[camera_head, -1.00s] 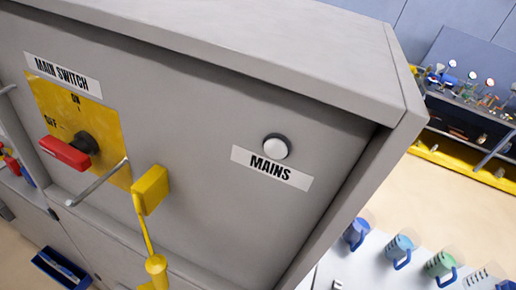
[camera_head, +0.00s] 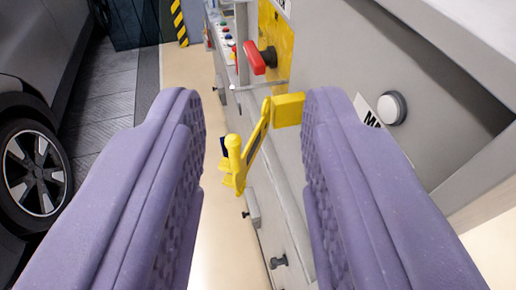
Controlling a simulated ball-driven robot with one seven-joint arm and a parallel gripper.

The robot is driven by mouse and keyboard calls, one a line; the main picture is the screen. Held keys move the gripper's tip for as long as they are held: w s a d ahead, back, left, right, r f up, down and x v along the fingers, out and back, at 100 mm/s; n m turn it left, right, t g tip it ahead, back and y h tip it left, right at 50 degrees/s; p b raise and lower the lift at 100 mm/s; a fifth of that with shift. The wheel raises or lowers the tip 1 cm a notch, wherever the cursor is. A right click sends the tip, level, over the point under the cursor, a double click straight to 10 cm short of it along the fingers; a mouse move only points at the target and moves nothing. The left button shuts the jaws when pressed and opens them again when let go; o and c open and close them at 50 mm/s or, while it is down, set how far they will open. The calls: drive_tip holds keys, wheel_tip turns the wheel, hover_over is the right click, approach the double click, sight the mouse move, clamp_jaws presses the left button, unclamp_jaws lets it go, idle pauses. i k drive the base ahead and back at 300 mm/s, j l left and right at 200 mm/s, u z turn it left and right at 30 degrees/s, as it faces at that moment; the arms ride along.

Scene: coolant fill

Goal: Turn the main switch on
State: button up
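The main switch has a red handle (camera_head: 254,58) on a black hub, mounted on a yellow plate (camera_head: 278,30) on the grey cabinet front. The handle points left from the hub; the plate's lettering is not readable now. A metal bar runs just below the handle. My gripper (camera_head: 253,100) has two purple fingers, spread wide open with nothing held. The switch appears beyond the fingertips, above the gap. A yellow block (camera_head: 288,110) with a yellow arm (camera_head: 237,156) sticks out from the cabinet and appears between the fingers; I cannot tell its depth relative to them.
A round white lamp or button (camera_head: 392,107) sits on the cabinet beside a partly hidden label. Dark knobs (camera_head: 279,262) stick out lower down. A grey car (camera_head: 40,120) stands at the left. Open beige floor (camera_head: 222,240) lies beside the cabinet.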

sight(258, 60)
drive_tip(key=i+j, duration=0.15)
drive_tip(key=j, duration=0.2)
drive_tip(key=i+j+z, duration=0.1)
drive_tip(key=j, duration=0.25)
drive_tip(key=i+j, duration=0.2)
drive_tip(key=j, duration=0.15)
drive_tip(key=i+j, duration=0.15)
drive_tip(key=j, duration=0.2)
drive_tip(key=l+z, duration=0.05)
